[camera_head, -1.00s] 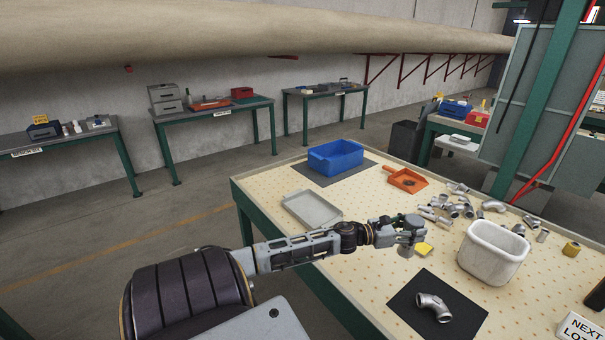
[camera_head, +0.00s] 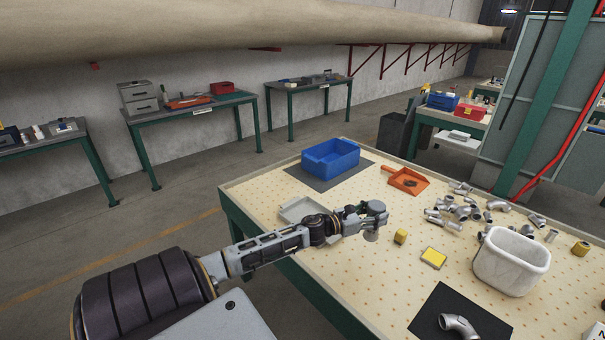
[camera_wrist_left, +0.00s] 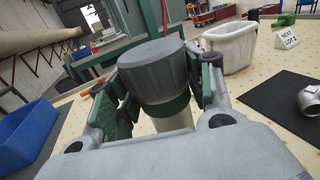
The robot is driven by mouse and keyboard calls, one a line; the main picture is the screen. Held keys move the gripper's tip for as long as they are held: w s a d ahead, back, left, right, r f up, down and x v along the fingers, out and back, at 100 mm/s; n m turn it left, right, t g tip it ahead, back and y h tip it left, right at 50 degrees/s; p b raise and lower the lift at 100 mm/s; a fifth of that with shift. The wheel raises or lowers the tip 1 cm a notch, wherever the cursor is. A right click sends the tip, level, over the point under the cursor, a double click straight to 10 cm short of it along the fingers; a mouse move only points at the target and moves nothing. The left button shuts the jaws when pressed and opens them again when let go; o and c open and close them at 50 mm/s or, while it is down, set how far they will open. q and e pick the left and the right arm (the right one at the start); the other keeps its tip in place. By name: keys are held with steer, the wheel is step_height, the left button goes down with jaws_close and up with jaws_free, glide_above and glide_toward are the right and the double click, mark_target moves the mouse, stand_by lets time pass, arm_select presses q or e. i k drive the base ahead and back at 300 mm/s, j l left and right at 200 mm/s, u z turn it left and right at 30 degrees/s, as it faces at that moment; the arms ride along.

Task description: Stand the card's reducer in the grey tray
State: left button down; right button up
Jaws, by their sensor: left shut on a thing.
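My left gripper (camera_head: 374,221) is shut on a grey round-ended casting, which I take to be the reducer (camera_head: 371,236), and holds it above the table. In the left wrist view the fingers clamp both sides of this casting (camera_wrist_left: 153,70); its wide grey end is up and a narrower pale part shows below. The grey tray (camera_head: 291,212) lies left of the gripper, partly hidden behind my arm. A yellow-faced card (camera_head: 433,258) lies on the table right of the gripper; its markings are too small to read. My right gripper is not in view.
A blue bin (camera_head: 331,158) stands on a dark mat behind the tray. A small yellow part (camera_head: 400,236) stands near the card. A white tub (camera_head: 511,262), loose castings (camera_head: 462,211), an orange scoop tray (camera_head: 408,181) and an elbow (camera_head: 459,325) on a black mat lie to the right.

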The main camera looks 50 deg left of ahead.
mark_target(301, 214)
steer(key=j+u, duration=0.1)
steer(key=j, duration=0.55)
steer(key=i+j+u, duration=0.1)
steer(key=j, duration=0.55)
